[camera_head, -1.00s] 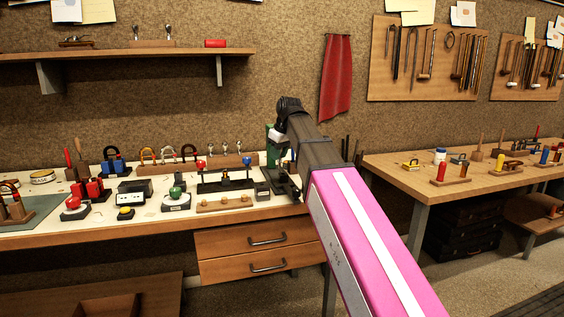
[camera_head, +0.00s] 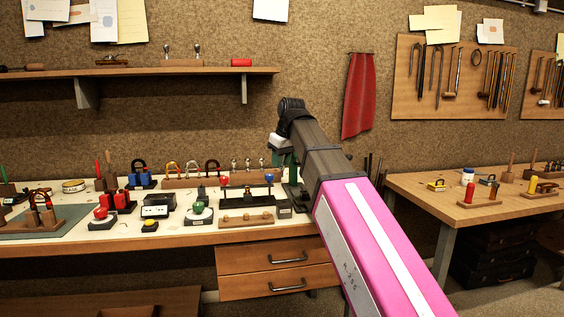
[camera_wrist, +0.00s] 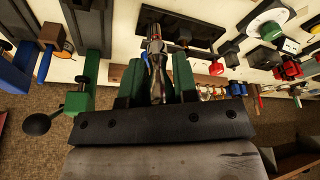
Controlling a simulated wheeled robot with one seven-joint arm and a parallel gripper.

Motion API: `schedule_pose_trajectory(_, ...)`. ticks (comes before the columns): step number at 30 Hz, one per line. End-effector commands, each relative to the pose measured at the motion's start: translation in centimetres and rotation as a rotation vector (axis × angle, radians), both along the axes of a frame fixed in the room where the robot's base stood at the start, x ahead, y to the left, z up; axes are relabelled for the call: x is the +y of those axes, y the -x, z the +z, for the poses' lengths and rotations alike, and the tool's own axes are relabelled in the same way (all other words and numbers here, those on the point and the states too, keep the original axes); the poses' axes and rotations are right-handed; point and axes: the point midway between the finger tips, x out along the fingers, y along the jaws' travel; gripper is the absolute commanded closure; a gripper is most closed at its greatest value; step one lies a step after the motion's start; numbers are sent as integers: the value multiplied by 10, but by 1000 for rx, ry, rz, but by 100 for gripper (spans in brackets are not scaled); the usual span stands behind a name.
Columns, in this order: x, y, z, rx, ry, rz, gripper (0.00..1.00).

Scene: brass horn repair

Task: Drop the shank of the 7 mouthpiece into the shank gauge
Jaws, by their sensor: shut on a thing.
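My gripper (camera_wrist: 157,75) has green fingers shut on a silver mouthpiece (camera_wrist: 157,62), which lies between them in the wrist view. Its number is not readable. In the head view the end of my arm is over the right end of the cream-topped bench, and the mouthpiece is hidden there. A dark flat piece (camera_wrist: 185,28) lies beyond the fingertips in the wrist view. I cannot tell which piece is the shank gauge. A small grey block (camera_head: 284,209) stands on the bench just left of my arm.
A black stand with red and blue knobs (camera_head: 247,200) and a wooden rack (camera_head: 232,219) stand left of my arm. Silver pieces (camera_head: 248,164) stand in a rack behind. A green fixture with a ball handle (camera_wrist: 82,98) is close beside my gripper. The bench is crowded.

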Motion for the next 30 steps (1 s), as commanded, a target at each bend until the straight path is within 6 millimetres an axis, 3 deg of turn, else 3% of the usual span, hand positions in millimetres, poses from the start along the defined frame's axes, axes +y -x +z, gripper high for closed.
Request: schedule_pose_trajectory(30,0,-1,37,-1,-1,0,100)
